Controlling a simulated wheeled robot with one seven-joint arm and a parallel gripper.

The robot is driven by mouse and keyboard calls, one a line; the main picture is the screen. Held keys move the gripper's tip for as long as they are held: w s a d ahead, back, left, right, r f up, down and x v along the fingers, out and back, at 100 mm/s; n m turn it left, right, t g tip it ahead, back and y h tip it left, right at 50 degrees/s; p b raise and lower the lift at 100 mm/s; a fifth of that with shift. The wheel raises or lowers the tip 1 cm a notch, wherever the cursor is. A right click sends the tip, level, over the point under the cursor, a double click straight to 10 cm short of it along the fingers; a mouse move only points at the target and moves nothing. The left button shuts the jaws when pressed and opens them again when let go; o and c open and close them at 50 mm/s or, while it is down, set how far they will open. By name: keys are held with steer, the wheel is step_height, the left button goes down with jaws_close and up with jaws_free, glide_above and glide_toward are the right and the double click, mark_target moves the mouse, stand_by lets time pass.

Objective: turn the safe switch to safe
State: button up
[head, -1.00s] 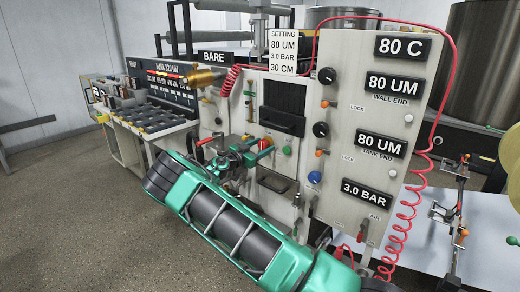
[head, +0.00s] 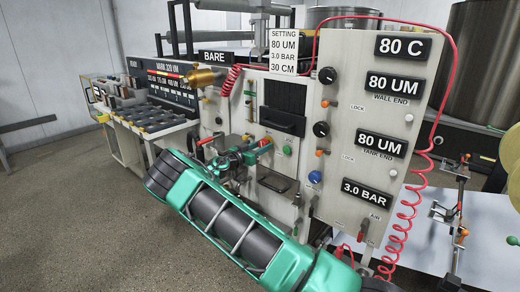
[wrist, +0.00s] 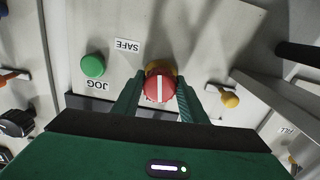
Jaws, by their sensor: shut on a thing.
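The safe switch is a round red knob (wrist: 159,89) with a white line across its face and a yellow collar behind it. An upside-down SAFE label (wrist: 127,46) is on the panel up and left of it in the wrist view. My gripper (wrist: 160,98) is shut on the knob, one green finger on each side. The white line runs nearly straight up and down in that view. Another marking below the knob is mostly hidden by the fingers. In the head view my gripper (head: 257,151) reaches the panel left of the green button, largely covering the knob.
The green JOG button (wrist: 93,66) is close beside the knob, and a yellow-knobbed lever (wrist: 230,99) is on the other side. In the head view a black-handled drawer front (head: 283,122) is just above, and a coiled red hose (head: 404,222) hangs at the right.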

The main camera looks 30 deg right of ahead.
steer(key=n, duration=0.4)
steer(key=shift+r+n, duration=0.1)
steer(key=shift+n, duration=0.2)
steer(key=n, duration=0.3)
steer(key=shift+n, duration=0.3)
steer(key=n, duration=0.4)
steer(key=shift+w, duration=0.1)
steer(key=shift+n, duration=1.6)
steer(key=o, duration=1.1)
steer(key=shift+c, duration=0.2)
steer(key=v, duration=1)
steer(key=shift+a, duration=0.4)
